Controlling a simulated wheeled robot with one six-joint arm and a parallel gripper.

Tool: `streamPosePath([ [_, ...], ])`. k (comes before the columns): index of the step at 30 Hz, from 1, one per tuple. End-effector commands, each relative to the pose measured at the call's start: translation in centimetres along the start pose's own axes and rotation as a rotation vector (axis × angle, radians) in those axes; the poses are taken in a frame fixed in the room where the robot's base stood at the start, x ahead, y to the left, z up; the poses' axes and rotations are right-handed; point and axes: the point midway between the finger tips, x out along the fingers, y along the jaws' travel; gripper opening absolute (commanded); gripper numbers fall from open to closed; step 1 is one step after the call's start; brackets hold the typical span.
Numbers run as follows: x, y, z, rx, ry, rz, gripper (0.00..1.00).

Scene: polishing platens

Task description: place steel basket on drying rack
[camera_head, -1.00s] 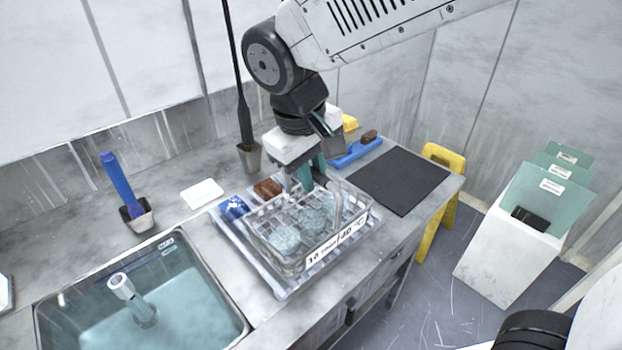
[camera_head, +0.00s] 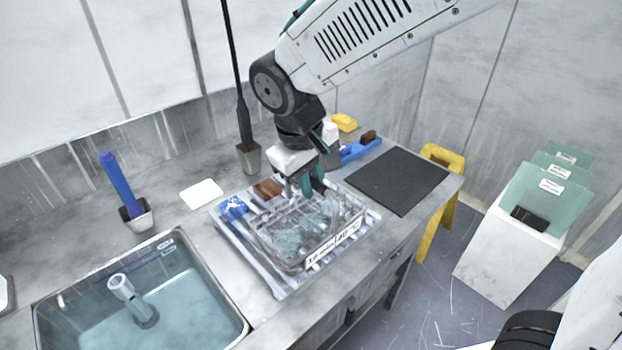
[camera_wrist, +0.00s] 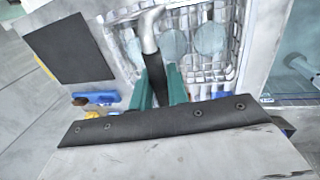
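The steel basket (camera_head: 262,240) is a wire basket with a white label on its front and several pale round discs inside. It is level on or just above the drying rack (camera_head: 270,278), a pale slatted rack on the counter; I cannot tell whether it bears fully on the slats. My gripper (camera_head: 313,186) is above the basket with its green fingers at the handle. In the wrist view, my gripper (camera_wrist: 160,88) has the handle's dark grip between its fingers, and the basket (camera_wrist: 207,40) shows beyond. The fingers hide part of the handle.
A water-filled sink (camera_head: 180,300) is left of the rack. A blue crumpled thing (camera_head: 233,208) and a brown block (camera_head: 267,188) are at the rack's back left. A dark mat (camera_head: 400,180) lies right, a white pad (camera_head: 202,193) left. A yellow stool (camera_head: 440,160) stands beyond the counter.

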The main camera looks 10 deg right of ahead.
Motion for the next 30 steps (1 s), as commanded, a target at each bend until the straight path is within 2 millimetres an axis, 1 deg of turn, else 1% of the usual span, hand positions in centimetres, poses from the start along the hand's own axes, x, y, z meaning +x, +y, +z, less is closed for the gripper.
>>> streamPosePath([
  [1, 0.0, 0.0, 0.0, 0.000, 0.000, 0.000, 0.29],
  [2, 0.0, 0.0, 0.0, 0.000, 0.000, 0.000, 0.37],
  [11, -0.1, 0.1, 0.0, 0.001, 0.001, 0.000, 0.37],
  [14, -0.9, 0.1, 0.0, 0.001, 0.004, 0.000, 0.37],
  [17, -2.4, 0.1, -0.1, 0.001, 0.005, 0.000, 0.37],
  [24, -7.7, 0.1, -0.1, 0.000, 0.006, 0.000, 0.37],
  [30, -11.0, 0.0, -0.1, -0.001, 0.004, -0.001, 0.37],
])
